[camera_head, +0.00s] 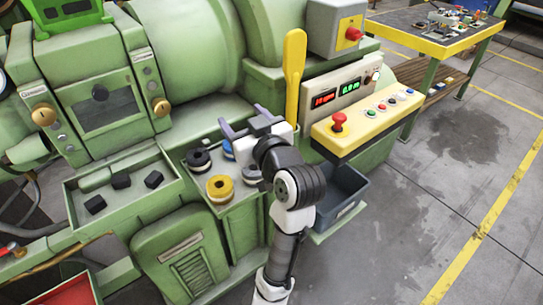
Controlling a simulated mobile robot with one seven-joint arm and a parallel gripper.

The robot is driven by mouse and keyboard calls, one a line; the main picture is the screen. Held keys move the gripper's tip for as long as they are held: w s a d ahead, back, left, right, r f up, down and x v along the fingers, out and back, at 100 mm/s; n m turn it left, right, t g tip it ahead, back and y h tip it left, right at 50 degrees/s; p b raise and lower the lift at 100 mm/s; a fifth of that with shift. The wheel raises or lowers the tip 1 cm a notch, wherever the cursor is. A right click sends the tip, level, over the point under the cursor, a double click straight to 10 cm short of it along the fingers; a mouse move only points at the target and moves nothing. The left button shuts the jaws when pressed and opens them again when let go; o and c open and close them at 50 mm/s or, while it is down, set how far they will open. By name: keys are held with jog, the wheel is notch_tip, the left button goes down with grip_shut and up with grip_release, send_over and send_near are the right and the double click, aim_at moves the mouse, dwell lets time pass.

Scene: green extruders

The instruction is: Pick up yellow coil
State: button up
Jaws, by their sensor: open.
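The yellow coil (219,187) lies flat on the green machine's ledge, with a pale band around its lower part and a dark hole in its middle. My gripper (237,126) is open and empty, above the ledge and farther back than the yellow coil. The two are apart. My arm comes up from the bottom of the picture, to the right of the coil, and covers part of the ledge.
A black coil (198,160) sits behind the yellow one. A blue-and-white coil (228,149) and another pale coil (251,174) are close by, the latter near my arm. A tray (128,212) with black blocks is left. A yellow lever (293,75) and control panel (368,122) stand right.

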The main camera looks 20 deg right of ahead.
jog(key=s+d+f+m+g+h, duration=0.2)
jog(key=s+d+f+g, duration=0.2)
jog(key=s+d+f, duration=0.65)
jog(key=x, duration=0.4)
jog(key=r+p+x, duration=0.1)
jog(key=x, duration=0.3)
jog(key=p+x, duration=0.1)
jog(key=x, duration=0.4)
jog(key=shift+w+d+r, duration=0.2)
jog(key=shift+w+d, duration=0.05)
jog(key=shift+w, duration=0.2)
jog(key=shift+w+f, duration=0.2)
jog(key=shift+w, duration=0.1)
jog(key=shift+c, duration=0.2)
jog(key=c, duration=0.8)
